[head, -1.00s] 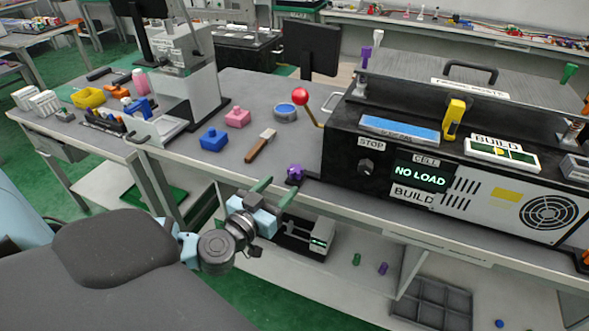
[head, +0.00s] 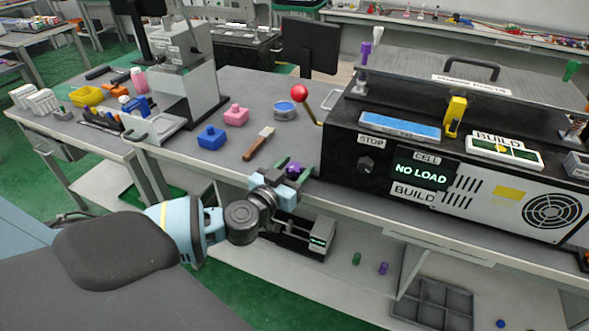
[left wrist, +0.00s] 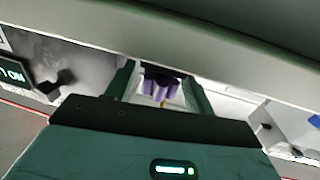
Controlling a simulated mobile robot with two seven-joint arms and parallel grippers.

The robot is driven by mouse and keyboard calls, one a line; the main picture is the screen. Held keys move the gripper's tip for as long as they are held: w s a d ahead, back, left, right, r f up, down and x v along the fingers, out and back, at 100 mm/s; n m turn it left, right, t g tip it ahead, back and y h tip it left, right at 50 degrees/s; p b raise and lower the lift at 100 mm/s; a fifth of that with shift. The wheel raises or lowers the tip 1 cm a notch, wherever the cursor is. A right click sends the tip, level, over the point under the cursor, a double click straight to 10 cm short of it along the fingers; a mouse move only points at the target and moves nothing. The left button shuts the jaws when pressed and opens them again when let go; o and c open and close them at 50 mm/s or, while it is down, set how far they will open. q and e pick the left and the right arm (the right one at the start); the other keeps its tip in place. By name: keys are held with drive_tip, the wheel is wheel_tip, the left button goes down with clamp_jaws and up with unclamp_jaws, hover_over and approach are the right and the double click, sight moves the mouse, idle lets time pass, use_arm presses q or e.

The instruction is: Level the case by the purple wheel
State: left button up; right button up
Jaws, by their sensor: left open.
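The purple wheel (head: 295,169) is a small lobed knob at the table's front edge, beside the lower left corner of the black case (head: 340,163). The case carries a lit display reading "NO LOAD". My left gripper (head: 287,167) is open at the wheel, its green fingers on either side of it and partly covering it. In the left wrist view the purple wheel (left wrist: 160,86) shows between the two fingers (left wrist: 161,92). I cannot tell whether either finger touches it. My right gripper is not in view.
A red-ball lever (head: 300,93) stands at the case's left side. A grey box (head: 322,236) sits on the shelf below.

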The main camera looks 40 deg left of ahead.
use_arm(q)
drive_tip(key=shift+c, duration=0.4)
drive_tip(key=c, duration=0.9)
drive_tip(key=shift+r, duration=0.1)
